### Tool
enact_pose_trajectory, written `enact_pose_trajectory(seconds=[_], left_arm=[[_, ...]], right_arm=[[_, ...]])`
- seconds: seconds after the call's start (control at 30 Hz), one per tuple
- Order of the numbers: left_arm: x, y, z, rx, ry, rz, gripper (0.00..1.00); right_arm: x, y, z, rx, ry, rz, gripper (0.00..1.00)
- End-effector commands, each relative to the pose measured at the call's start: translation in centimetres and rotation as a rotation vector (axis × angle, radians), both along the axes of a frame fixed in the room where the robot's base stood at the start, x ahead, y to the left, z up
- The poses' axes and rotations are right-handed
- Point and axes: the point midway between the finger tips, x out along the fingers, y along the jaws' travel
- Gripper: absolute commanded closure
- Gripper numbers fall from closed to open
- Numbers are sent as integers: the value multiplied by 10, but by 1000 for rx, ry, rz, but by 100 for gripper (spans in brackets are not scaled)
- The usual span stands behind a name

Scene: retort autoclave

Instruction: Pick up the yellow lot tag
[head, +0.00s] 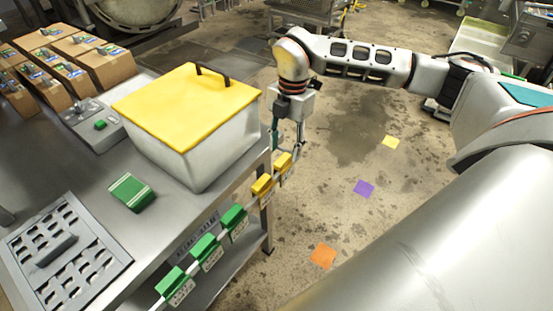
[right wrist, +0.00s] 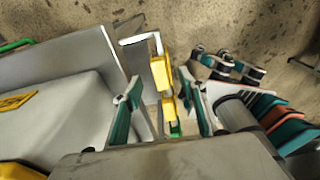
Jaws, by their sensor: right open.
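Two yellow tags hang on the rail along the bench's right edge: a nearer one (head: 262,188) and a farther one (head: 284,166). My right gripper (head: 287,148) points down over the rail by the farther yellow tag. In the right wrist view, the open right gripper (right wrist: 160,82) has one finger on each side of the line of tags. A yellow tag (right wrist: 160,73) and a second one (right wrist: 169,110) show between the fingers. I see no contact, and the depth is hard to tell. My left gripper is not in view.
Several green tags (head: 204,249) hang nearer on the same rail. A white bin with a yellow lid (head: 190,105) stands on the bench close to my gripper. A green block (head: 131,192) and a slotted tray (head: 62,250) lie nearby. Open floor lies right of the rail.

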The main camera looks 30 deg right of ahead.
Motion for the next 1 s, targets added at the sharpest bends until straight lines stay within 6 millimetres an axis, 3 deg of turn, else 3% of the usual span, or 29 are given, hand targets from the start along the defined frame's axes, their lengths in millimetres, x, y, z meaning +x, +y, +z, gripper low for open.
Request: enact_pose_trajectory(seconds=[0.6,0.93,1.0], left_arm=[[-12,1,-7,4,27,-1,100],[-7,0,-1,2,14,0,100],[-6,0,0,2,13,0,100]], right_arm=[[-6,7,-70,3,2,3,58],[-6,8,-77,2,1,2,58],[-6,8,-76,2,1,2,76]])
